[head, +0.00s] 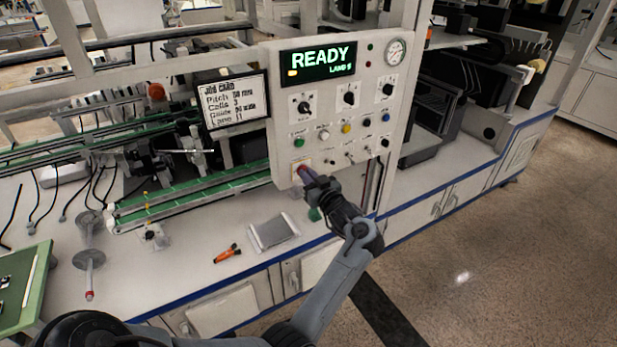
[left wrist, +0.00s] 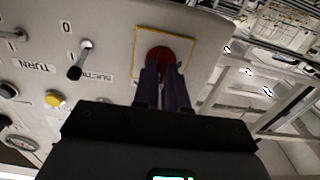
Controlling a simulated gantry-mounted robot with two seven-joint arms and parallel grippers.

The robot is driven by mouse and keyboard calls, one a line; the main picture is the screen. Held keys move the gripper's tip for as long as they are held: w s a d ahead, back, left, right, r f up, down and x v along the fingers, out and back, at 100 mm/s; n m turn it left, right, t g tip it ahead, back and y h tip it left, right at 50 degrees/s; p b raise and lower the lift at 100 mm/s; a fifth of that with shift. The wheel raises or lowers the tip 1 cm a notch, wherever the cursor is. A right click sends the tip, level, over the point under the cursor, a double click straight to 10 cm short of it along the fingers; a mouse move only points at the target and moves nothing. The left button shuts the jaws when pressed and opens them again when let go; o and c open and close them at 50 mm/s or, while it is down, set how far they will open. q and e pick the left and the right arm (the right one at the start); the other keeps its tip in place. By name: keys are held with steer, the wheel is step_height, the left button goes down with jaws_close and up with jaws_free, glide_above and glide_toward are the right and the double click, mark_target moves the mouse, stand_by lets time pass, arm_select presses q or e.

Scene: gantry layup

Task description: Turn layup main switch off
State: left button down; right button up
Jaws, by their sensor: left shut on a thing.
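The control panel (head: 340,110) stands upright, and its display (head: 318,61) reads READY in green. The main switch is a red knob (left wrist: 168,54) on a yellow-bordered plate (left wrist: 138,42); in the head view it is mostly hidden by my gripper at the panel's lower left corner. My left gripper (head: 306,174) is at this corner. Its two dark fingers (left wrist: 165,85) are shut on the red knob in the left wrist view. The knob's pointing direction is hidden by the fingers. My right gripper is not in view.
A suction toggle (left wrist: 78,62) sits beside the knob. Dials, coloured buttons and a gauge (head: 396,52) fill the panel above. A job card (head: 235,101) stands left of it. The bench below holds a grey tray (head: 273,232) and an orange-handled tool (head: 228,254).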

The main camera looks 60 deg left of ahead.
arm_select(q)
steer(key=n+b, duration=0.7)
steer(key=n, duration=0.1)
steer(key=n+b, duration=0.7)
steer(key=n, duration=0.2)
steer(key=shift+s+f+n, duration=0.2)
steer(key=shift+n, duration=0.1)
stand_by(0.5)
steer(key=c, duration=1.2)
jaws_free()
steer(key=d, duration=0.3)
steer(key=d+b, duration=0.1)
steer(key=d, duration=0.7)
steer(key=shift+s+b, duration=0.25)
steer(key=shift+b, duration=0.1)
